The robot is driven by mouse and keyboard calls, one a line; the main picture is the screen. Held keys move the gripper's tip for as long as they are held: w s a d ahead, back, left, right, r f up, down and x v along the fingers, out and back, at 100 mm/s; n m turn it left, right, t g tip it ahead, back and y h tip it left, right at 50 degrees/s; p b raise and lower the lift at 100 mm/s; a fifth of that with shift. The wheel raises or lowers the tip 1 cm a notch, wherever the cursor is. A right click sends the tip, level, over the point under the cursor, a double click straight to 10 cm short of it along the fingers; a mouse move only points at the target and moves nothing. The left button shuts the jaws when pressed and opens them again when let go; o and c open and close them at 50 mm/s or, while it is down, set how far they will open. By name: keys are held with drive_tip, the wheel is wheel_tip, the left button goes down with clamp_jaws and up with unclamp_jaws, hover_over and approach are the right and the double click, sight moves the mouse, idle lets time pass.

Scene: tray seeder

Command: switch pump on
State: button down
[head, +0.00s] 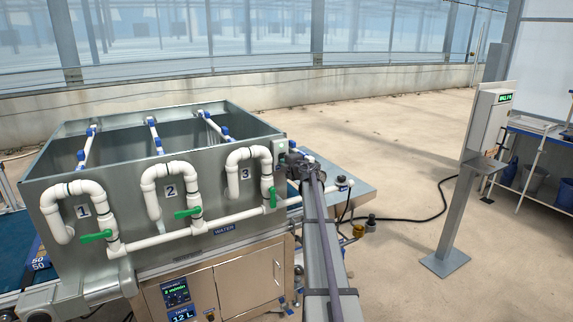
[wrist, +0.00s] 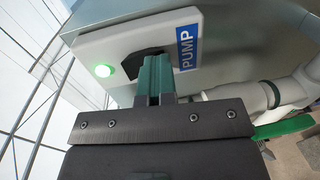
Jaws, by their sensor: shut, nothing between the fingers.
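The pump switch box (wrist: 215,35) is a pale panel with a blue PUMP label (wrist: 187,48), seen tilted in the wrist view. A round green lamp (wrist: 103,71) glows on it. The black switch (wrist: 150,53) is partly hidden behind the fingertips. My gripper (wrist: 154,75) is shut and empty, its green fingers right at the switch; I cannot tell whether they touch it. In the head view the box (head: 281,147) sits at the right end of the grey tank (head: 130,150), partly covered by my gripper (head: 289,163).
White pipes numbered 1, 2 and 3 with green valve handles (head: 187,212) run along the tank front. A control cabinet with displays (head: 176,292) stands below. A post with a white display box (head: 489,120) stands at right. Open floor (head: 420,140) lies between.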

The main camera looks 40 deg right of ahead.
drive_tip(key=shift+s, duration=0.1)
drive_tip(key=s+a+f+b, duration=0.1)
drive_tip(key=s+a, duration=0.1)
drive_tip(key=s, duration=1.1)
drive_tip(key=shift+s+f+b, duration=0.3)
drive_tip(key=shift+f, duration=0.05)
